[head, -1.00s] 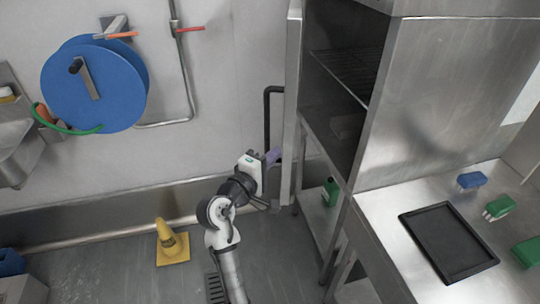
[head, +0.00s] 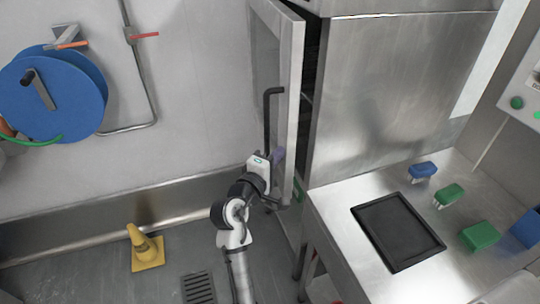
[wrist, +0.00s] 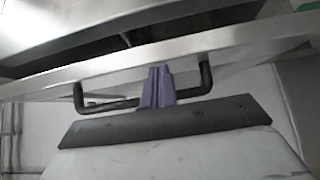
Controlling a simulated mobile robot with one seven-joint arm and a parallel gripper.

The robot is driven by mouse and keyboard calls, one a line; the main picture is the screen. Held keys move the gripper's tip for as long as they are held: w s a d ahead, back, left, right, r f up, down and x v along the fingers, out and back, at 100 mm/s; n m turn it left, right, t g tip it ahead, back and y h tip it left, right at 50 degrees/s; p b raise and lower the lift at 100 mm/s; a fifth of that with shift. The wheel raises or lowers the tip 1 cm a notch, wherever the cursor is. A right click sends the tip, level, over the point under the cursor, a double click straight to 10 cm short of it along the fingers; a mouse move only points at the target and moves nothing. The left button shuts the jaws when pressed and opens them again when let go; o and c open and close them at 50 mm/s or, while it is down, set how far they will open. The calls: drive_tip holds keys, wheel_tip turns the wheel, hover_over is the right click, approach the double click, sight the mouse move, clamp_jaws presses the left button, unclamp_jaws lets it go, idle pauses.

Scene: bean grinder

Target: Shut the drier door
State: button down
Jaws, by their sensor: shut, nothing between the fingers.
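The drier door (head: 291,95) is a steel-framed panel at the front of the steel drier cabinet (head: 400,95). It stands partly open, with a dark gap between its edge and the cabinet. Its black bar handle (head: 267,118) is on the side facing the wall. In the wrist view my purple fingers (wrist: 156,86) are shut together and empty, against or very close to the door's edge (wrist: 225,40). The handle (wrist: 78,98) shows on both sides of them, not gripped. Exact contact is unclear.
A steel counter (head: 330,205) with a black tray (head: 398,232) and blue and green items stands right of the door. A yellow cone (head: 146,248) is on the floor at left, near a drain grate (head: 199,288). A blue hose reel (head: 55,95) hangs on the wall.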

drive_tip(key=shift+w+d, duration=0.1)
drive_tip(key=shift+d, duration=0.8)
